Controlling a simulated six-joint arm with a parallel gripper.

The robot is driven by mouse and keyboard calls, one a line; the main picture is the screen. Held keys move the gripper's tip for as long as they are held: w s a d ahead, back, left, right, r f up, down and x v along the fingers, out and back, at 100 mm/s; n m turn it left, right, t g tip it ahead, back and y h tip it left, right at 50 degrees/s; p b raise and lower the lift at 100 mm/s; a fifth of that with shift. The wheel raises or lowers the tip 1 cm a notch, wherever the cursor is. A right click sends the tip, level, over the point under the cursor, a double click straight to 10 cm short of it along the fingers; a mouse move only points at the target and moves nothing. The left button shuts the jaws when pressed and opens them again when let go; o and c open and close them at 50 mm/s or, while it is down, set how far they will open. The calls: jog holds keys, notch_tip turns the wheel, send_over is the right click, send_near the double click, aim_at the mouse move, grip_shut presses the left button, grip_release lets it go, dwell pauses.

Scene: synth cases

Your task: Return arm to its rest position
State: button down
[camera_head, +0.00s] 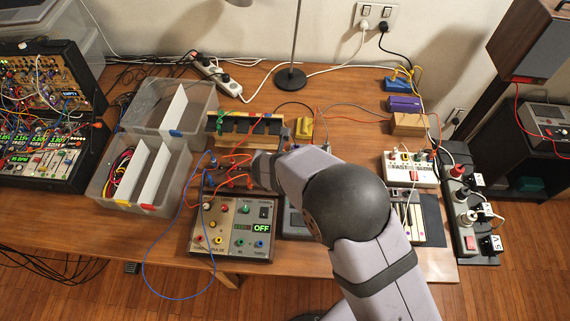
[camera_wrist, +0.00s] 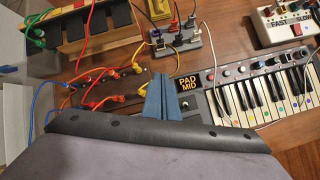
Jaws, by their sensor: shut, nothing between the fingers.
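My gripper (camera_wrist: 158,92) shows in the wrist view as two blue fingers pressed together, with nothing between them. Its fingertips are over the gap between the patch-cable strip (camera_wrist: 100,90) and the small keyboard with a "PAD MID" display (camera_wrist: 188,84). In the head view my arm reaches from the lower right edge to the middle of the table (camera_head: 425,262). It covers much of the keyboard, and the fingers cannot be made out there. I cannot tell how high the fingers are above the table.
A box reading "OFF" (camera_head: 234,246) stands at the front left of my arm. Two clear bins (camera_head: 183,190), a lamp (camera_head: 291,77) and a wooden cable rack (camera_head: 243,128) stand behind and left. A power strip (camera_head: 466,222) and white pedal (camera_head: 397,181) are right. Loose cables cross the table.

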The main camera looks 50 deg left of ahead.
jog(key=w+d+r+m+h+b, duration=0.1)
jog(key=w+d+r+m+h, duration=0.15)
jog(key=w+d+m, duration=0.6)
jog(key=w+d+r+m+h, duration=0.2)
jog(key=w+d+r+m, duration=0.3)
jog(key=d, duration=0.7)
jog(key=w+d+m+g+h, duration=0.1)
jog(key=d+m+g, duration=0.1)
jog(key=d+m, duration=1.1)
jog(key=s+d+r+m+g+b, duration=0.1)
jog(key=s+d+m, duration=0.5)
jog(key=d, duration=0.3)
jog(key=s+d+m+g+y+b, duration=0.1)
jog(key=s+d+m+g, duration=0.1)
jog(key=s+d+m, duration=0.5)
jog(key=d+m, duration=0.1)
jog(key=d, duration=0.2)
jog(key=shift+s+d+r+g, duration=0.2)
jog(key=shift+d+r+g, duration=0.1)
jog(key=shift+r, duration=0.1)
jog(key=shift+a+y, duration=0.1)
jog(key=shift+y, duration=0.15)
